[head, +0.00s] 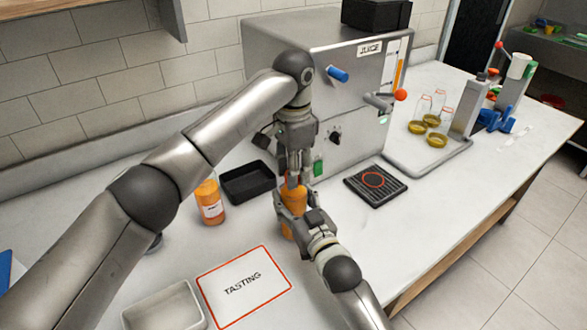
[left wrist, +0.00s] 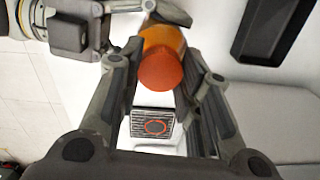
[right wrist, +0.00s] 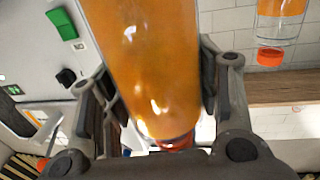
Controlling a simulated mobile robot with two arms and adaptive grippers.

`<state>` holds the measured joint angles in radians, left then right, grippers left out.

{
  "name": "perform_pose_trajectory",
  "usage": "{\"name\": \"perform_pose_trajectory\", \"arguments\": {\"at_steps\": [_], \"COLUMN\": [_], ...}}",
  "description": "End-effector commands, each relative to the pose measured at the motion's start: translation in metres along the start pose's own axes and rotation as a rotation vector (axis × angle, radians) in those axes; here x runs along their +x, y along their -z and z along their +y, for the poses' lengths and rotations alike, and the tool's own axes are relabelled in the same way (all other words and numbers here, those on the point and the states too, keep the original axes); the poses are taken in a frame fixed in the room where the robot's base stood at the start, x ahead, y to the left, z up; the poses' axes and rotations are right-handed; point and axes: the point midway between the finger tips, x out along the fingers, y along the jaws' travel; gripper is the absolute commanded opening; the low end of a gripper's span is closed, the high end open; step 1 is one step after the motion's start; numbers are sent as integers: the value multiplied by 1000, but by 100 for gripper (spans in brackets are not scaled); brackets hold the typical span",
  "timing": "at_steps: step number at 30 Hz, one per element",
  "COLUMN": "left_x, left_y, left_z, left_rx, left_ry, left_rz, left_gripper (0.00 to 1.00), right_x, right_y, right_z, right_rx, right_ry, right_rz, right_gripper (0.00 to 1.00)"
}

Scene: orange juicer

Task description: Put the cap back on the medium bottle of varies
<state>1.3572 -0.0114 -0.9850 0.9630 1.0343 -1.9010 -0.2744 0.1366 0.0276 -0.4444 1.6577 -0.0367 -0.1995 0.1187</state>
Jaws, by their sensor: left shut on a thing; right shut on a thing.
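The medium bottle of orange juice (head: 288,229) stands upright near the counter's middle. My right gripper (head: 292,212) is shut around its body. The bottle (right wrist: 148,55) fills the middle of the right wrist view, between the fingers. My left gripper (head: 293,180) points down from above, shut on the orange cap (left wrist: 160,70). The cap is directly over the bottle's top; it also shows at the bottle's end in the right wrist view (right wrist: 176,142). I cannot tell whether the cap is seated on the neck, as the fingers hide the join.
Another bottle of juice (head: 210,203) stands to the left, beside a black tray (head: 246,196). The juicer (head: 290,62) stands behind the grippers. A black drip mat (head: 390,195) lies to the right. A tasting sign (head: 241,306) and a pale bin (head: 150,318) are in front.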

Motion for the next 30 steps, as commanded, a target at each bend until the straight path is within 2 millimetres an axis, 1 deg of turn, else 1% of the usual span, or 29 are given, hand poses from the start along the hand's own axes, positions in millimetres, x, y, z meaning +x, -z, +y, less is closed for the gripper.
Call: {"name": "perform_pose_trajectory", "arguments": {"at_steps": [2,3,9,17,20,23,26,30], "left_x": [0,0,0,0,-4,-15,-34,-67], "left_y": [0,0,0,0,0,0,0,1], "left_z": [0,0,0,0,0,0,0,0], "left_rx": [-3,-4,-5,-6,-6,-6,-6,-5], "left_ry": [1,1,1,0,1,1,2,3], "left_rz": [1,1,1,0,1,1,2,3], "left_gripper": [4,34,58,58,58,58,58,58], "right_x": [0,0,0,0,0,0,0,0], "right_y": [0,0,0,0,0,0,0,0], "right_z": [0,0,0,0,0,0,0,0], "right_rx": [-1,-1,-1,-1,-1,-1,-1,-1], "right_ry": [0,0,0,0,0,0,0,0], "right_rz": [-1,-1,-1,-1,-1,-1,-1,-1], "right_gripper": [0,0,0,0,0,0,0,0]}}
